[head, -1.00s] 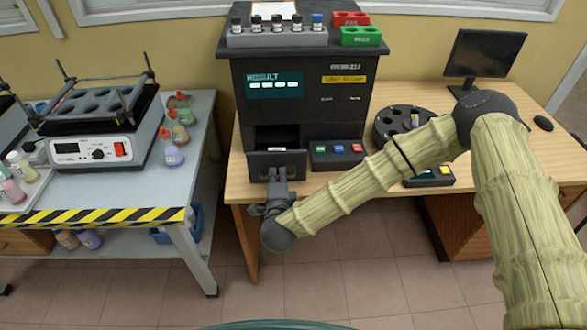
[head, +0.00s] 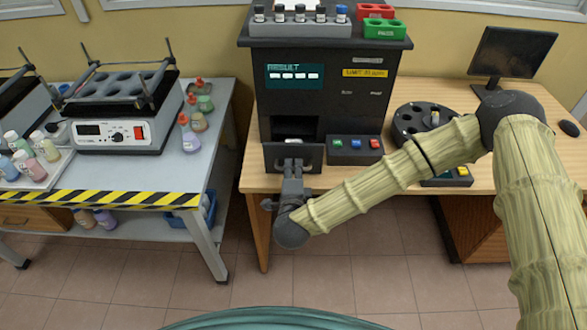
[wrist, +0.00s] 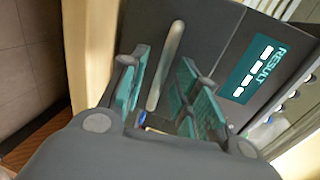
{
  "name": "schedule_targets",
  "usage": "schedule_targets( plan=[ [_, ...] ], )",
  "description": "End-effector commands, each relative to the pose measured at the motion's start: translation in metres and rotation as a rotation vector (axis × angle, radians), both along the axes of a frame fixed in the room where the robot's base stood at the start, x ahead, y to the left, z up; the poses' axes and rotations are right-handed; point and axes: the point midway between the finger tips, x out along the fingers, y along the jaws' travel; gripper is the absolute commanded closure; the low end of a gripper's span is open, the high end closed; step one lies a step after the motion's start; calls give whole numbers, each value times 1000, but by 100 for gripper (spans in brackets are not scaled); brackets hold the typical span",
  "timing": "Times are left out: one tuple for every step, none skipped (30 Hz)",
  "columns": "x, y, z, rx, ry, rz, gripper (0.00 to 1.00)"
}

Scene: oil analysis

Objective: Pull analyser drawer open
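The analyser (head: 335,90) is a dark cabinet with a teal result screen, standing on the wooden desk. Its drawer front (head: 311,157) is a dark panel below a dark opening, and a pale strip shows behind its top edge. How far the drawer stands out is hard to tell. My gripper (head: 293,166) is at the middle of the drawer front. In the wrist view, the grey bar handle (wrist: 166,65) lies between the teal-padded fingers of my gripper (wrist: 160,88). Gaps show on both sides of the bar, so the fingers look open around it.
A button panel (head: 355,144) sits right of the drawer. A round dark carousel (head: 408,118) stands on the desk (head: 255,183). A bench (head: 215,140) with a shaker and bottles is at the left. Open floor lies in front.

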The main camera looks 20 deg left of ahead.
Motion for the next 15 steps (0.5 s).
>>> schedule_targets(
  plan=[
    [-8, -2, 1, 0, 2, 2, 69],
    [-13, -3, 2, 0, 1, 2, 69],
    [-20, -4, 4, 0, 2, 3, 69],
    [-26, -6, 5, 0, 2, 3, 69],
    [-31, -7, 6, 0, 2, 3, 69],
    [-38, -9, 7, 0, 2, 3, 69],
    [-43, -10, 9, 0, 2, 3, 69],
    [-49, -11, 9, 0, 2, 3, 69],
    [-56, -13, 11, 0, 2, 3, 69],
    [-60, -14, 12, 0, 2, 3, 69],
    [-65, -16, 13, 0, 2, 2, 69],
    [-71, -17, 14, 0, 2, 2, 69],
    [-75, -18, 15, 0, 2, 2, 69],
    [-79, -19, 16, 0, 1, 2, 69],
    [-84, -20, 17, 0, 2, 2, 69]
  ],
)
